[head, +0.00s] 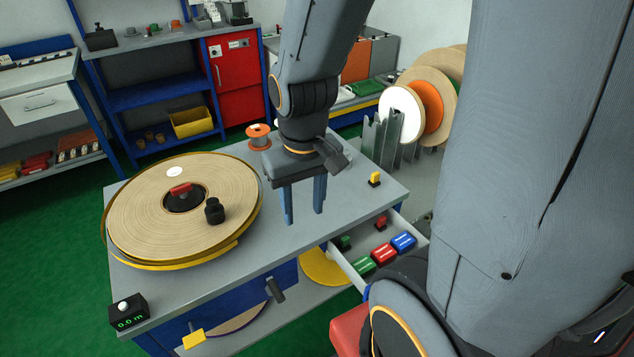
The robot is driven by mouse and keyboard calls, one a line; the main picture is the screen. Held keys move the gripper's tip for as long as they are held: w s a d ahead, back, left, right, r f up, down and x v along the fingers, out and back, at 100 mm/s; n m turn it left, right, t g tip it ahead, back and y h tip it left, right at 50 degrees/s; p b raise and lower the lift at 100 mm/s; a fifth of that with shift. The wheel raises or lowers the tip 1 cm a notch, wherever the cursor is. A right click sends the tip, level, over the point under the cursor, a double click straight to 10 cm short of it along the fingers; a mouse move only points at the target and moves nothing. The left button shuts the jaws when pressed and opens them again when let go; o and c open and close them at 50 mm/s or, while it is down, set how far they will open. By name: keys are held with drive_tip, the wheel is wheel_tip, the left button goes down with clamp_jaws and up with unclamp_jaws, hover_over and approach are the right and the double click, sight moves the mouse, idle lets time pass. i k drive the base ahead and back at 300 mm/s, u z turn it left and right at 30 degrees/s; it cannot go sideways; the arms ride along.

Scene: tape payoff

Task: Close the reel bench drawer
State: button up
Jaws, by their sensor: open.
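The reel bench (225,287) has a grey top and a blue front. Its drawer (345,262) is pulled out at the right end of the front, and its inside shows. Green, red and blue small items (383,253) lie in it. The drawer's front is hidden behind my arm. My gripper (303,220) is open and empty, with two blue fingers pointing down over the right part of the bench top, behind the drawer. I cannot tell whether the fingertips touch the top.
A large tape reel (135,215) fills the left of the bench top. An orange spool (259,136) and a small yellow-topped block (375,179) stand near the back and right edges. A black counter box (128,311) sits at the front left corner. Dark handle (275,290) juts from the front.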

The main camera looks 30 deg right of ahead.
sight(365, 236)
drive_tip(key=z, duration=1.8)
drive_tip(key=k, duration=1.1)
drive_tip(key=u, duration=0.2)
drive_tip(key=i, duration=0.6)
